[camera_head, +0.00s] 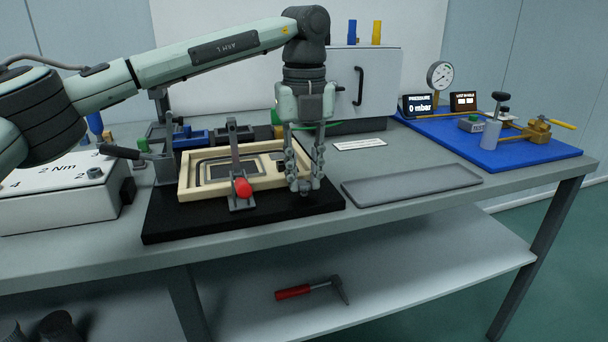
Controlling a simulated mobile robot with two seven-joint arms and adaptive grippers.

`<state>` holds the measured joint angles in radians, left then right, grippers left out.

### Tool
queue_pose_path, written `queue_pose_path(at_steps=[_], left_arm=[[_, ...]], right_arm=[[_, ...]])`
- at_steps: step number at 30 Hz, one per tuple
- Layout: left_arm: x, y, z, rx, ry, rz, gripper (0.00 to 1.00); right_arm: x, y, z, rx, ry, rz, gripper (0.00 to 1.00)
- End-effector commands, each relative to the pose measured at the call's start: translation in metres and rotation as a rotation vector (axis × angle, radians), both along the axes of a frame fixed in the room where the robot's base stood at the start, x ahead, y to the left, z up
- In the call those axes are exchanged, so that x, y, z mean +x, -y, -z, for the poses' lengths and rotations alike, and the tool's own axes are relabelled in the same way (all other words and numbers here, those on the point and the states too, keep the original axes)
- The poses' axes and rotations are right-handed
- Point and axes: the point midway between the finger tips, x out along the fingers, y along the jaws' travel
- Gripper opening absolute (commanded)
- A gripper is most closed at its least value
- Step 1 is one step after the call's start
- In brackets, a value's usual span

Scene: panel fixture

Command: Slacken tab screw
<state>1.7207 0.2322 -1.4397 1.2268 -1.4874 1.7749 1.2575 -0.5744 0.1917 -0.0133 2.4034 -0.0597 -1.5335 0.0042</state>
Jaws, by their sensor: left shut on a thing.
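My left gripper (304,184) points down at the front right corner of a cream frame (190,186) in the head view. Its fingers are shut on a small dark screw head (306,190), taken to be the tab screw. The fingers hide most of the screw and any tab under it. The frame lies on a black base plate (170,222). A clamp with a red tip (243,187) reaches over the frame's front edge. My right gripper is not in view.
A grey tray (412,186) lies empty to the right. A white box marked 2 Nm (50,200) stands at left, with a dark-handled tool (120,152) near it. A blue board (500,156) with gauge and valves is at right. A red-handled tool (295,292) lies on the lower shelf.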

Motion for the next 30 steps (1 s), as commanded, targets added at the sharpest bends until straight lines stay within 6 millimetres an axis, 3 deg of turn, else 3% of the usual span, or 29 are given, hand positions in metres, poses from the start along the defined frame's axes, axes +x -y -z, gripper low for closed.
queue_pose_path(at_steps=[12, 28, 29, 30], left_arm=[[0.0, 0.0, 0.0, 0.001, -0.001, -0.175, 0.0], [0.0, 0.001, 0.0, 0.001, -0.001, -0.194, 0.0], [0.0, 0.001, 0.0, 0.001, -0.001, -0.194, 0.26], [0.0, 0.001, 0.0, 0.001, -0.001, -0.193, 0.31]], right_arm=[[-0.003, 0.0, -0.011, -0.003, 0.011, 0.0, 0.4], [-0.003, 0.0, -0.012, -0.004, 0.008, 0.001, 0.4], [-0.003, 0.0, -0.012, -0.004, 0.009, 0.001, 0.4], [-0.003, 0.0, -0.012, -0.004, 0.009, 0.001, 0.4]])
